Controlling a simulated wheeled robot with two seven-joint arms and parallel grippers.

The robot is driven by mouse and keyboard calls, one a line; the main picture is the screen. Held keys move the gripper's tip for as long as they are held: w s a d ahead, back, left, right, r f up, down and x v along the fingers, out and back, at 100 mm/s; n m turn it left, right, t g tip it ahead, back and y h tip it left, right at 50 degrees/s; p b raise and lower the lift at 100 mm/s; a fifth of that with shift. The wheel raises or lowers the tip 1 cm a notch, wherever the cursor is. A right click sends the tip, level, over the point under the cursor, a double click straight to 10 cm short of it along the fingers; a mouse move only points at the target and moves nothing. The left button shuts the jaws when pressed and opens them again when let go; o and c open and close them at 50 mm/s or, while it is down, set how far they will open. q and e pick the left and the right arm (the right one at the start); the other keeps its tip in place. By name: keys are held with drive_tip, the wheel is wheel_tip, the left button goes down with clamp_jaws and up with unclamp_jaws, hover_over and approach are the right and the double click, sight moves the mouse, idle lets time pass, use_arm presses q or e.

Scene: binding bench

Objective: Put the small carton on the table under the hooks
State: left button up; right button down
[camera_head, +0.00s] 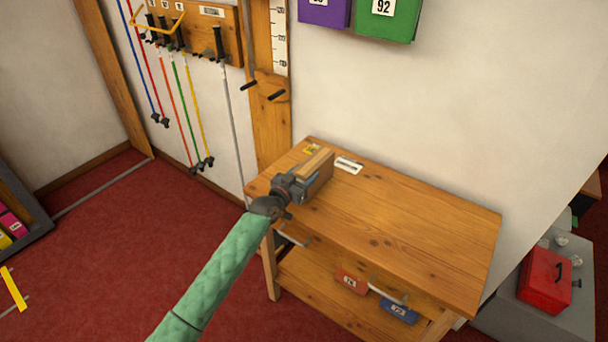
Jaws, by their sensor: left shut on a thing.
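The small carton (317,172) is a brown box at the left end of the wooden table (400,229). My left gripper (297,184) is shut on the carton from its near left side and hides part of it. The carton appears upright, at or just above the tabletop; I cannot tell whether it touches. The hooks (263,91) are two dark pegs on a wooden wall post, above and to the left of the table's left end. My right gripper is not in view.
A white label (348,165) and a small yellow label (311,148) lie behind the carton. The table's middle and right are clear. A red box (545,281) stands on a grey cabinet at right. Colored cords (182,105) hang on the left wall.

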use_arm(q)
drive_tip(key=o, duration=1.1)
drive_tip(key=shift+r, duration=0.2)
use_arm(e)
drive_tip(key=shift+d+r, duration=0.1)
use_arm(q)
drive_tip(key=shift+s+a+f, duration=0.2)
drive_tip(key=shift+s+a, duration=0.05)
drive_tip(key=shift+s, duration=0.05)
drive_tip(key=b+v, duration=0.3)
drive_tip(key=v, duration=0.8)
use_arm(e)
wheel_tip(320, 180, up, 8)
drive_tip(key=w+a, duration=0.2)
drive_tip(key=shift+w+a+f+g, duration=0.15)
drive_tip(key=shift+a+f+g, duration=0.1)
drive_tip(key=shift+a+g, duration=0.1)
